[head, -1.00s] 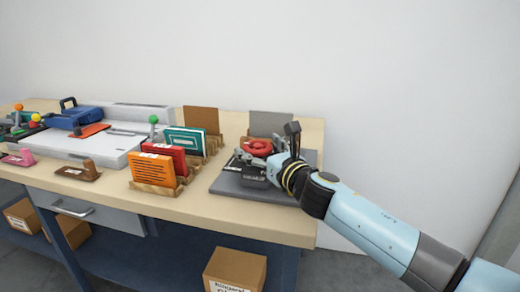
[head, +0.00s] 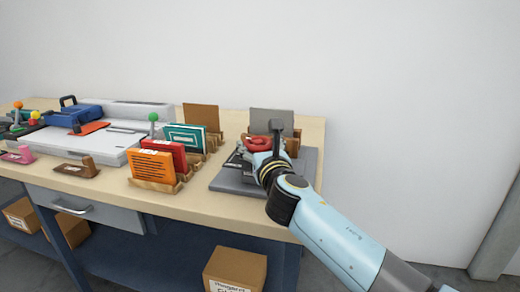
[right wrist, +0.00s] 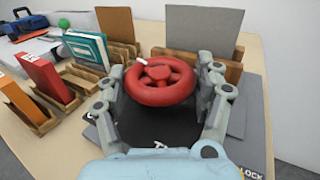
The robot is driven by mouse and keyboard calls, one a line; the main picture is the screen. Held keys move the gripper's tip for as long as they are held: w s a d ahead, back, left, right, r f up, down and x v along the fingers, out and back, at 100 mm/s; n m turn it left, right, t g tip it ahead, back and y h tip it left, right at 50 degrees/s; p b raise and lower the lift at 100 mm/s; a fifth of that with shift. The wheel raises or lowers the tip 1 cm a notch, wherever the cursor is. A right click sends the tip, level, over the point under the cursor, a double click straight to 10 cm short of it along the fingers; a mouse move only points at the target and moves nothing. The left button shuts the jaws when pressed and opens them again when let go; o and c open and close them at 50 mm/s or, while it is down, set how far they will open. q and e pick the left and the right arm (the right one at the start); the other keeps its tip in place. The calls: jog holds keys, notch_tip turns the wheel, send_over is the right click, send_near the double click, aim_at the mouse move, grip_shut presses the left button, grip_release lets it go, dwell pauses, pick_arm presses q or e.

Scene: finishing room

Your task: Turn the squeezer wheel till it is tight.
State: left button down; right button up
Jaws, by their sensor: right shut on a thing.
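The red squeezer wheel (head: 256,143) sits on the squeezer, above its grey base plate (head: 226,182) at the right end of the workbench. The right wrist view shows the wheel (right wrist: 160,82) with its hub, spokes and a white mark on its rim at the upper left. My right gripper (right wrist: 163,76) is shut on the wheel, with one finger on each side of the rim. In the head view my right gripper (head: 258,152) hides part of the wheel and of the squeezer body. My left gripper is not in view.
Wooden stands with an orange book (head: 152,166), a red book (head: 166,149) and a teal book (head: 184,138) stand left of the squeezer. A grey board (head: 271,122) and a brown board (head: 201,117) stand behind. A white cutting machine (head: 70,147) fills the bench's left part.

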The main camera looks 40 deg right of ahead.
jog(key=m+g+h+b, duration=0.1)
jog(key=h, duration=0.1)
jog(key=m+g+h+b, duration=0.1)
jog(key=m+h, duration=0.1)
jog(key=shift+w+a+f+g+h, duration=0.1)
jog(key=shift+a+f+g+h, duration=0.1)
jog(key=shift+g+h, duration=0.1)
jog(key=shift+r+m+g+h+b, duration=0.15)
jog(key=shift+m+g+h+b, duration=0.4)
jog(key=shift+m+g+h, duration=1.05)
jog(key=o, duration=1.2)
jog(key=shift+r, duration=0.1)
